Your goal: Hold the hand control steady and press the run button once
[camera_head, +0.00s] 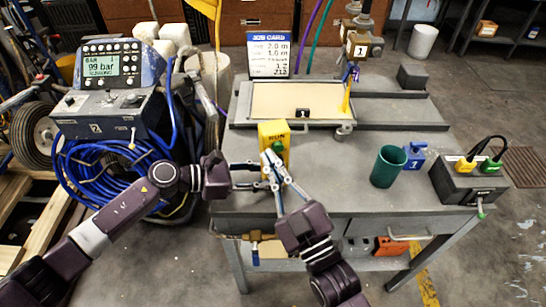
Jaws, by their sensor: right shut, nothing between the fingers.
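The yellow hand control (273,131), labelled RUN, stands upright near the left front of the grey bench. A green button (278,147) shows on its face, partly covered by my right gripper. My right gripper (270,156) is shut and empty, its fingertips in front of the control's face beside the button; contact cannot be told. My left gripper (266,176) reaches in from the left at the control's lower part, its fingers spread apart. The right fingers overlap its tips, so I cannot tell whether it grips the control.
A framed tray (300,101) and job card (268,54) are behind the control. A green cup (387,167), blue tag (414,155) and dark box (466,184) with yellow and green plugs are right. A console (105,108) with blue hose stands left.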

